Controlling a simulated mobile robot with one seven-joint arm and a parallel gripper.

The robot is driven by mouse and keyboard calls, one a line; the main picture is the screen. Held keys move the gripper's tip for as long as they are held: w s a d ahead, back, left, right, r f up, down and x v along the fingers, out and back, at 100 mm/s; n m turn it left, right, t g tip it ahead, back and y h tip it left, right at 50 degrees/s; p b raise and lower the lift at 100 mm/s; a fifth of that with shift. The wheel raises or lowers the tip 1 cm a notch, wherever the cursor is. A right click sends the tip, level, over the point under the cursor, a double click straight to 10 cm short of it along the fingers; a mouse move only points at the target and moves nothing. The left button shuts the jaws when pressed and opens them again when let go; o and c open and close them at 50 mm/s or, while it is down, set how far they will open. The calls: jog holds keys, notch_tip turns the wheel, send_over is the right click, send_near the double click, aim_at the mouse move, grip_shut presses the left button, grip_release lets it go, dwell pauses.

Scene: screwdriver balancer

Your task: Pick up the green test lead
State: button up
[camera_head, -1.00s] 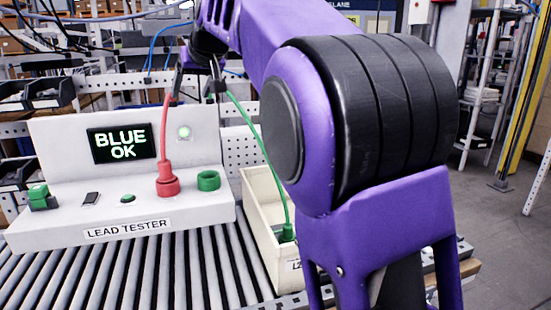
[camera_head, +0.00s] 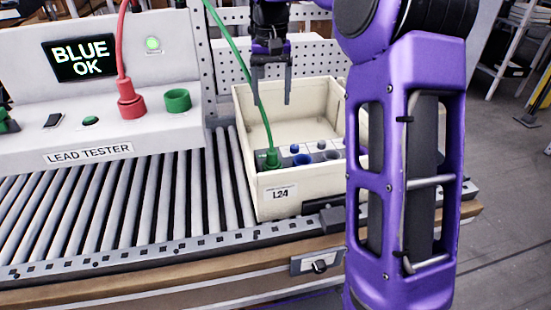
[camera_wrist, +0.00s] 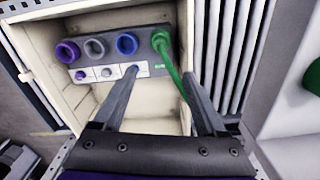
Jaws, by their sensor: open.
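The green test lead (camera_head: 268,159) has its plug seated at the left end of a grey holder in the cream bin. Its green cable rises up and left out of the head view. In the wrist view the green plug (camera_wrist: 160,42) is at the top, and its cable runs down by the right finger. My gripper (camera_head: 272,98) is open and points down over the bin, above the holder. In the wrist view its fingers (camera_wrist: 160,76) are apart with nothing gripped between them. Whether the cable touches the right finger I cannot tell.
The holder also has blue (camera_wrist: 127,43), grey (camera_wrist: 95,48) and purple (camera_wrist: 68,51) sockets. The bin walls (camera_head: 270,205) surround it. The lead tester (camera_head: 170,135) stands left, with a red lead (camera_head: 130,98) plugged in and a green socket (camera_head: 177,100). Rollers lie between.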

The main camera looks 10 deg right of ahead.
aim_at(272, 151)
notch_tip(272, 151, down, 17)
jog(key=b, duration=0.3)
jog(key=shift+s+f, duration=0.1)
jog(key=shift+c, duration=0.2)
jog(key=shift+a, duration=0.1)
grip_shut()
